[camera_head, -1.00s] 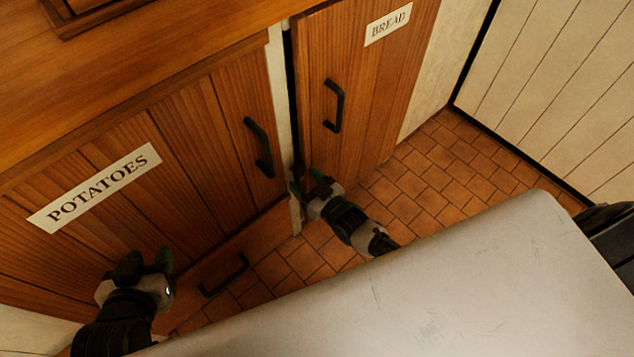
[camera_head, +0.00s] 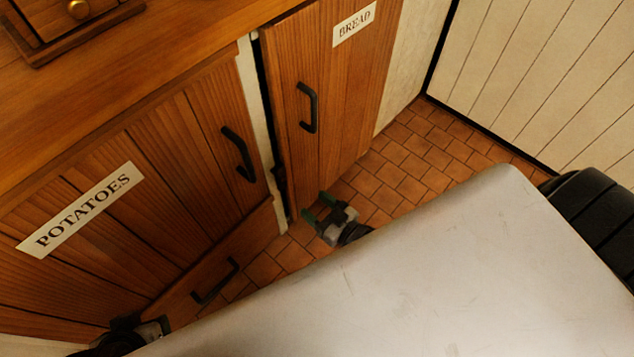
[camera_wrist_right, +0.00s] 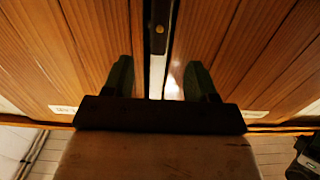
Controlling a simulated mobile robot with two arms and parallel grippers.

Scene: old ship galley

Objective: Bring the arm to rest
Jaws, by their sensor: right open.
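My right gripper (camera_head: 317,207) is open and empty, low in front of the post between the two cupboard doors. Its fingers (camera_wrist_right: 157,80) are spread in the right wrist view, with the post and a dark gap showing between them. My left gripper (camera_head: 140,328) is at the lower left, near the bottom of the potatoes side. It is mostly hidden at the picture's lower edge and behind my pale body, so its jaws cannot be made out.
The potatoes door (camera_head: 160,165) is at left, with a lower drawer (camera_head: 240,255) beneath. The bread door (camera_head: 345,95) is at right, with a dark gap along its left edge. A small wooden box (camera_head: 60,25) stands on the counter (camera_head: 160,50). Tiled floor (camera_head: 420,160) is clear at right.

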